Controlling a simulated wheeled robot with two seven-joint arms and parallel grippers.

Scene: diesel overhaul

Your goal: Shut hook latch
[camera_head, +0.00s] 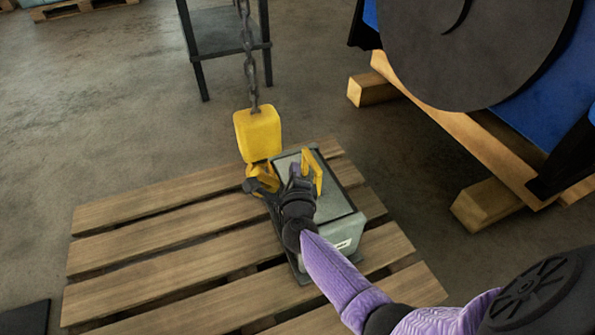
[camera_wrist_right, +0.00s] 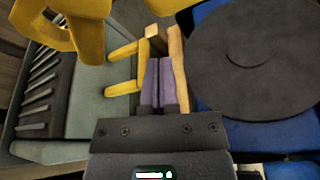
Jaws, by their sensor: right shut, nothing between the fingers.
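A yellow hook block (camera_head: 258,133) hangs on a dark chain (camera_head: 248,60). Its yellow hook (camera_head: 262,172) is just below, at the far left edge of a grey box; part of the hook is hidden behind my gripper. The latch cannot be told apart from the hook. My right gripper (camera_head: 265,188) is close beside the hook, above the box. In the right wrist view its purple fingers (camera_wrist_right: 161,84) are together with nothing between them. The hook (camera_wrist_right: 88,28) fills the upper left there, apart from the fingertips as seen. My left gripper is not in view.
The grey box (camera_head: 347,236) with a yellow handle (camera_head: 313,170) stands on a wooden pallet (camera_head: 165,236). The handle (camera_wrist_right: 122,88) is left of my fingers in the wrist view. A blue machine (camera_head: 550,100) on timbers stands at right. A dark stand (camera_head: 225,35) is behind.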

